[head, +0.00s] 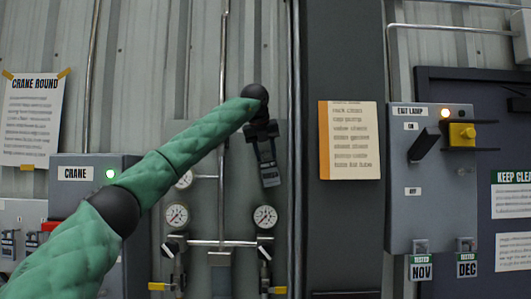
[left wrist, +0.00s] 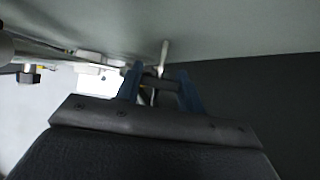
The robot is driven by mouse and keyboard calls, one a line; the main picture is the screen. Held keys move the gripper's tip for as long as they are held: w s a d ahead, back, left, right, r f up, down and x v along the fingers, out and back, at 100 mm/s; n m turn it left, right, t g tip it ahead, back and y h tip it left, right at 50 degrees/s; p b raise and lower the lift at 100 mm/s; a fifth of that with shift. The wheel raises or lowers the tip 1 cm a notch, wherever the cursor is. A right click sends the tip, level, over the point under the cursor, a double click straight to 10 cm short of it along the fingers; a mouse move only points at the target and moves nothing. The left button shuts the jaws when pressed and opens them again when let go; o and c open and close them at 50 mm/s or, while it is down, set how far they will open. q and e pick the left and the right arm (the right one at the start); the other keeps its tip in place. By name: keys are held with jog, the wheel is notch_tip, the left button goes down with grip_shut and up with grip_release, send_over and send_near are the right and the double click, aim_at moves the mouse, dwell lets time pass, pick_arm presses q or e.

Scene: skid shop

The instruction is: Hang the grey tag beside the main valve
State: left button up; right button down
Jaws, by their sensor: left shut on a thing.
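My left gripper (head: 264,138) is raised in front of the pipework and shut on the grey tag (head: 269,172), which hangs below the fingers, slightly tilted. In the left wrist view the blue fingers of my left gripper (left wrist: 161,90) close around a dark piece, and a pale peg or rod (left wrist: 164,56) shows just beyond them. I cannot tell whether the tag touches it. No valve is readably labelled as the main one; two small valves with yellow levers, left (head: 160,286) and right (head: 276,290), sit low on the pipes. My right gripper is out of view.
Round gauges, left (head: 177,215) and right (head: 265,217), sit below the tag. A dark post (head: 342,230) stands to the right, bearing a paper notice (head: 352,140). Further right is the exit lamp box (head: 430,215) with hanging tags; the crane box (head: 85,185) is left.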

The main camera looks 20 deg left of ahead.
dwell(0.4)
pick_arm(q)
jog(key=o, duration=0.8)
